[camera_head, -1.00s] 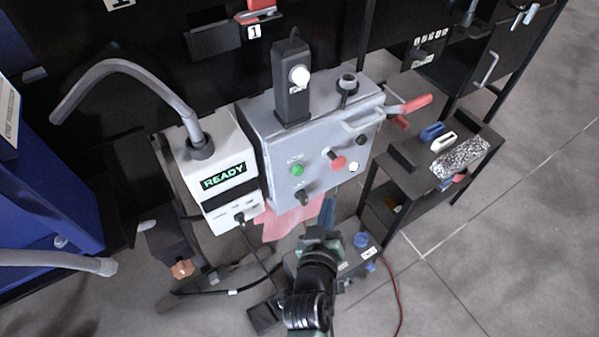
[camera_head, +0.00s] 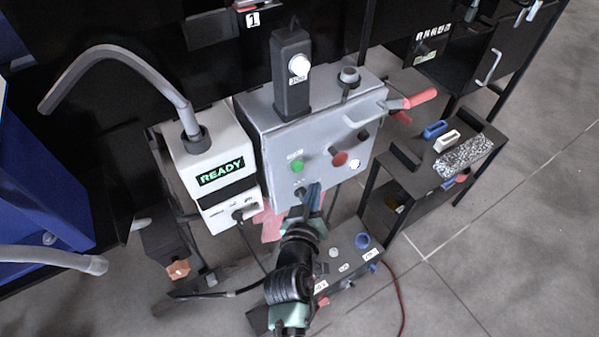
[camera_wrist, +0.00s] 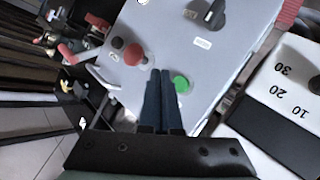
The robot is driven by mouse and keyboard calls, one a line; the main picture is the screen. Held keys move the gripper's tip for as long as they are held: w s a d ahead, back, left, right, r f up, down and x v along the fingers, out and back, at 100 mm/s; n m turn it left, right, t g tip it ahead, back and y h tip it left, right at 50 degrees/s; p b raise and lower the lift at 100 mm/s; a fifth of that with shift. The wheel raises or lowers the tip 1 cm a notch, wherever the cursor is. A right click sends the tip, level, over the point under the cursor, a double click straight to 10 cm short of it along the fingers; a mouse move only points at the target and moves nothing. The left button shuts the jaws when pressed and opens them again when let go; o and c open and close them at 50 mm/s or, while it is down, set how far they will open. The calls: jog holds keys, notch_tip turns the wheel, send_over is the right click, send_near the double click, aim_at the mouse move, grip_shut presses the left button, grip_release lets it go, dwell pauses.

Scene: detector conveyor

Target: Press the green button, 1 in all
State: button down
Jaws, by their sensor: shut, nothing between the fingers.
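The green button (camera_head: 297,166) sits on the front of a grey control box (camera_head: 270,150), left of a red mushroom button (camera_head: 339,159). In the wrist view the green button (camera_wrist: 181,84) lies just right of my fingertips and the red button (camera_wrist: 134,55) lies to their upper left. My gripper (camera_head: 312,187) is shut and empty, its dark fingers together, pointing at the box face below and right of the green button. It also shows in the wrist view (camera_wrist: 161,72). I cannot tell whether the fingertips touch the panel; the green button appears clear of them.
A white box reading READY (camera_head: 215,190) stands left. A handle with a red grip (camera_head: 420,97) projects right. A dark shelf (camera_head: 400,195) with small items stands at right.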

aim_at(298, 168)
jog(key=shift+w+a+b, duration=0.4)
jog(key=shift+w+a, duration=0.1)
jog(key=shift+w, duration=0.15)
jog(key=shift+w+a+b, duration=0.35)
jog(key=shift+w+a, duration=0.1)
jog(key=shift+w, duration=0.2)
dwell(1.1)
jog(key=shift+w+a+b, duration=0.25)
jog(key=shift+w+b, duration=0.05)
jog(key=shift+w, duration=0.05)
